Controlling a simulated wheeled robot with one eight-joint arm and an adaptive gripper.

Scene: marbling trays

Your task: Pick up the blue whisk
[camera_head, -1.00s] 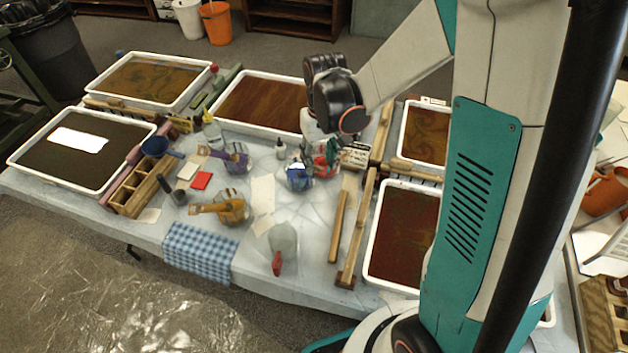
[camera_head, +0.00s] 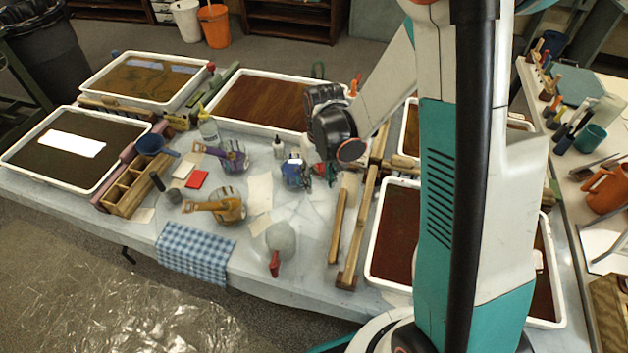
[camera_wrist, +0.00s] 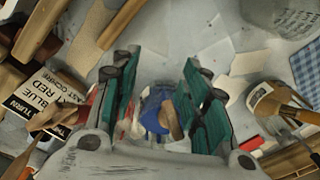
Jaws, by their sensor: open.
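The blue whisk (camera_head: 293,172) is on the pale tabletop near the table's middle in the head view, close to my wrist. In the wrist view the blue whisk (camera_wrist: 153,110) shows between the two green-padded fingers of my gripper (camera_wrist: 157,63). The gripper is open, with a finger on either side of the blue part, and I see no clear contact. A brown piece overlaps the blue part there. In the head view my wrist hides most of the fingers.
A red item (camera_head: 325,170) is beside the blue whisk, partly hidden by my wrist. A white bottle (camera_head: 279,147) is just behind. Wooden bars (camera_head: 338,225) lie to the right.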

